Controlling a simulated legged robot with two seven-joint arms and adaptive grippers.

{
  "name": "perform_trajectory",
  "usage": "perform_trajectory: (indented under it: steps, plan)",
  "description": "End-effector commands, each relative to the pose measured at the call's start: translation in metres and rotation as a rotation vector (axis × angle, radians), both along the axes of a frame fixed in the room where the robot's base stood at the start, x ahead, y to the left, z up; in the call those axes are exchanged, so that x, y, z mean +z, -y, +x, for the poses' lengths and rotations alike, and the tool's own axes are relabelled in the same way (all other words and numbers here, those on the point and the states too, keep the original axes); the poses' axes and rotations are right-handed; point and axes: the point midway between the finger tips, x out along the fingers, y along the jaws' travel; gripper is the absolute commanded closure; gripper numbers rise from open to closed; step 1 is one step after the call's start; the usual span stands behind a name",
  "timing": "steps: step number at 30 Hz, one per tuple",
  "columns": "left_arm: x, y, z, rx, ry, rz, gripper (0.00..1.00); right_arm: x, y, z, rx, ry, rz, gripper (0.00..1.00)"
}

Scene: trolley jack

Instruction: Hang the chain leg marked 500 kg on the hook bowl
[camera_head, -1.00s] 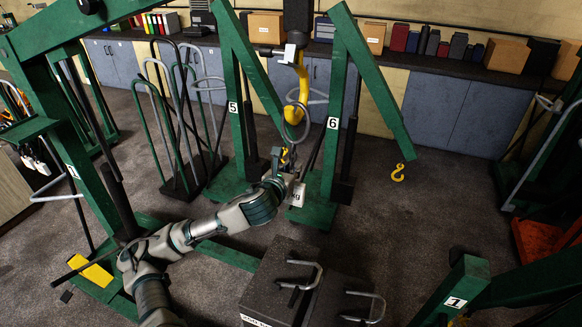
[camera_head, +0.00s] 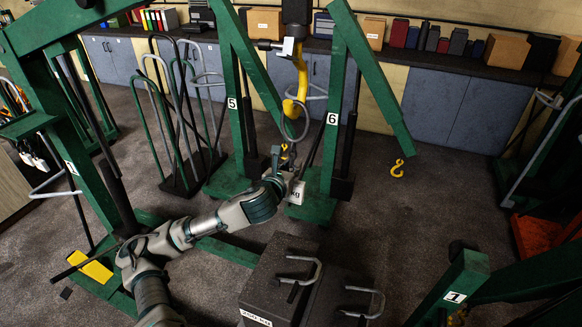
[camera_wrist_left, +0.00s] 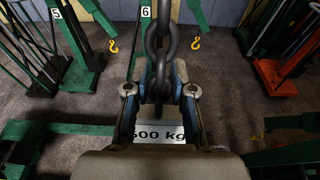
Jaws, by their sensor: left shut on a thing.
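The large yellow hook (camera_head: 302,78) hangs at the upper middle of the head view, its bowl curving low to the left. A grey ring (camera_head: 307,124) shows at the bowl; I cannot tell whether it passes around the hook or lies in front. My left gripper (camera_head: 282,178) is just below, shut on the dark chain leg, with a white tag (camera_head: 297,192) reading "kg" beside it. In the left wrist view, the thick chain links (camera_wrist_left: 161,50) rise from between the fingers (camera_wrist_left: 160,92), and the tag (camera_wrist_left: 160,136) reads 500 kg. My right gripper is not in view.
Green cranes numbered 5 (camera_head: 232,103) and 6 (camera_head: 333,119) stand behind the hook. Dark weight blocks (camera_head: 283,262) with handles stand in front. A small yellow hook (camera_head: 397,168) hangs at the right. The floor at centre right is clear.

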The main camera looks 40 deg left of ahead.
Motion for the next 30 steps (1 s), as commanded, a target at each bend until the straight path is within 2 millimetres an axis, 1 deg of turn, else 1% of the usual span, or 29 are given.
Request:
perform_trajectory:
  steps: [1, 2, 3, 4, 14, 17, 24, 30]
  plan:
    - [0.002, 0.0, 0.0, 0.0, 0.005, 0.002, 0.69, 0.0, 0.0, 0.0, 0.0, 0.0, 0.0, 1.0]
    - [0.002, 0.0, 0.0, 0.0, 0.005, 0.002, 0.61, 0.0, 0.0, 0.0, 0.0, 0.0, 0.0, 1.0]
    - [0.002, 0.0, 0.0, 0.0, 0.004, 0.001, 0.51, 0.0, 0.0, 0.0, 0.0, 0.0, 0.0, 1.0]
    - [0.002, 0.0, 0.0, 0.0, 0.004, 0.001, 0.47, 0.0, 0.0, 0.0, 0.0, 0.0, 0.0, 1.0]
    - [-0.001, 0.0, -0.001, 0.0, -0.003, 0.0, 0.47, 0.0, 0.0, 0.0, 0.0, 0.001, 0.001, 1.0]
    - [0.001, 0.002, -0.011, 0.0, -0.003, 0.003, 0.47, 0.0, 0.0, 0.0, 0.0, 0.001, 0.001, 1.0]
    - [0.009, 0.015, -0.048, -0.001, -0.004, 0.01, 0.47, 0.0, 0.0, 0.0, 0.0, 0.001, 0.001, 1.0]
    - [0.014, 0.017, -0.061, 0.001, 0.001, 0.008, 0.47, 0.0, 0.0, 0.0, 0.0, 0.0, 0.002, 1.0]
